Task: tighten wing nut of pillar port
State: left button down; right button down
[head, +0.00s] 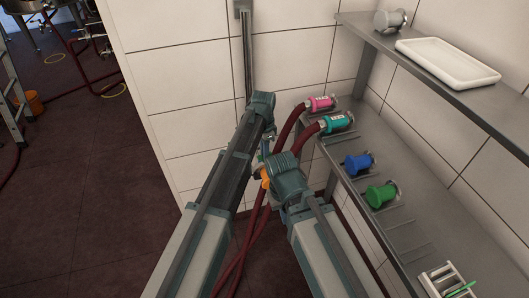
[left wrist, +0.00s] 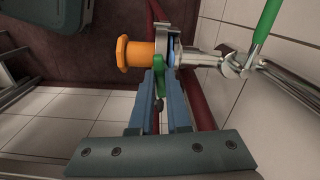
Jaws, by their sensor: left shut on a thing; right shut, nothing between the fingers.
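The pillar port is a steel pipe stub (left wrist: 203,58) in the left wrist view, with a steel clamp ring (left wrist: 172,40) at its end. An orange fitting (left wrist: 135,53) sits on the other side of the clamp; it also shows in the head view (head: 265,178). My left gripper (left wrist: 160,82) is shut just below the clamp, on a small part that looks like the wing nut; the fingers mostly hide it. A little green and a dark knob show between them. In the head view my left gripper (head: 265,143) points down. My right gripper (head: 277,168) is shut close by, its fingertips mostly hidden.
Pink (head: 321,103), teal (head: 337,123), blue (head: 358,163) and green (head: 382,195) fittings sit along the grey lower shelf (head: 405,235). A white tray (head: 448,62) is on the upper shelf. Dark red hoses hang below the grippers.

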pick_arm(q)
jog(key=shift+m, duration=0.3)
jog(key=c, duration=0.9)
grip_release()
notch_tip(320, 180, up, 14)
jog(key=p, duration=1.4)
jog(key=shift+a, duration=0.1)
jog(key=shift+f, duration=0.1)
jog(key=shift+s, duration=0.1)
